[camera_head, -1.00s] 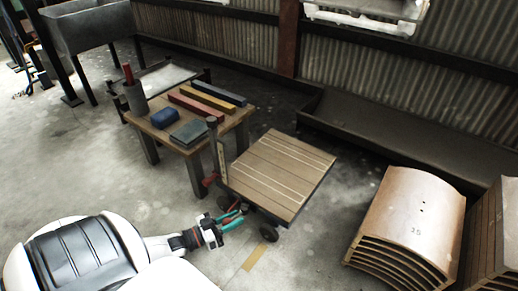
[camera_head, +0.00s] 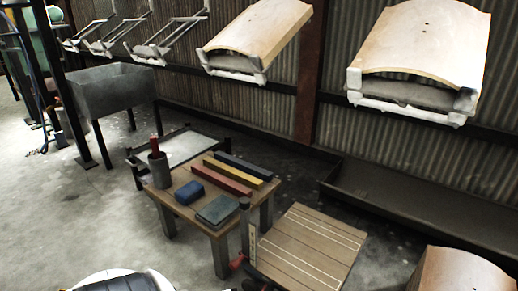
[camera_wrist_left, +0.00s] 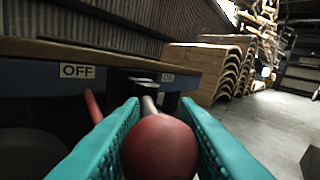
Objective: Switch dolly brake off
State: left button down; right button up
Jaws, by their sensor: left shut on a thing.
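The dolly (camera_head: 305,245) has a slatted wooden deck and stands at the lower middle of the head view, with a red part (camera_head: 237,263) at its left edge. In the left wrist view, the brake lever's round red knob (camera_wrist_left: 160,146) sits between the teal fingers of my left gripper (camera_wrist_left: 158,135), which is shut on it. A grey shaft runs from the knob toward the dolly's edge. An "OFF" label (camera_wrist_left: 76,71) is on the left, and a partly hidden label (camera_wrist_left: 167,77) is near the shaft. My right gripper is not in view.
A wooden table (camera_head: 180,207) with coloured bars stands left of the dolly. Curved wooden panels (camera_head: 458,272) are stacked at its right. More curved panels hang on the conveyor (camera_head: 258,37) above. A metal trough (camera_head: 415,207) runs along the wall.

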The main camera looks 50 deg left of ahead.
pick_arm(q)
jog(key=shift+a+f, duration=0.1)
jog(key=c, duration=1.1)
grip_release()
jog(key=p+v, duration=0.3)
jog(key=v, duration=0.9)
